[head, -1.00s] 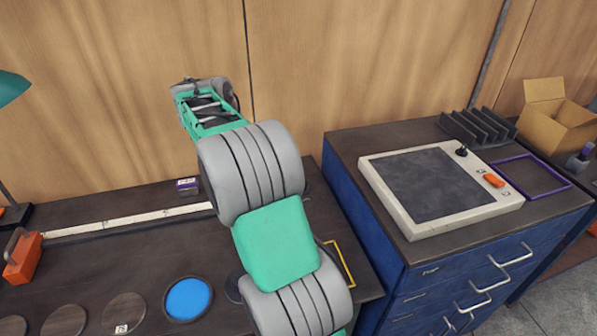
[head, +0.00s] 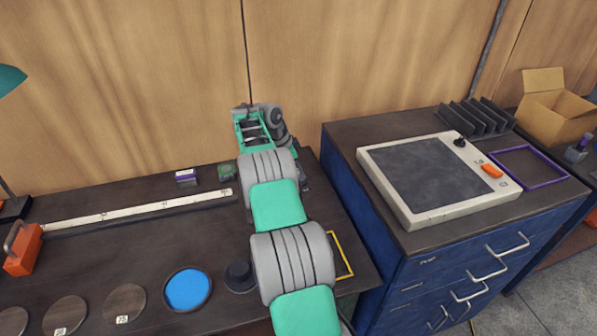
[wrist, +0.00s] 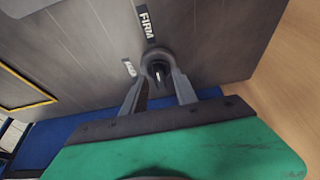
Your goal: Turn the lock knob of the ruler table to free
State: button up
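The lock knob (wrist: 157,64) shows in the wrist view as a dark round knob on a dark surface. Which label the knob points to is unclear. In the head view my arm hides the knob and fingers. The white ruler strip (head: 140,211) lies along the dark bench.
Near the ruler's right end are a purple-white box (head: 186,176) and a small green item (head: 228,172). A blue disc (head: 187,290), several dark discs and a yellow frame (head: 341,254) are nearer. The blue cabinet (head: 380,235) stands right; the wooden wall is behind.

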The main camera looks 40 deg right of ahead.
grip_shut()
dwell(0.3)
dwell(0.3)
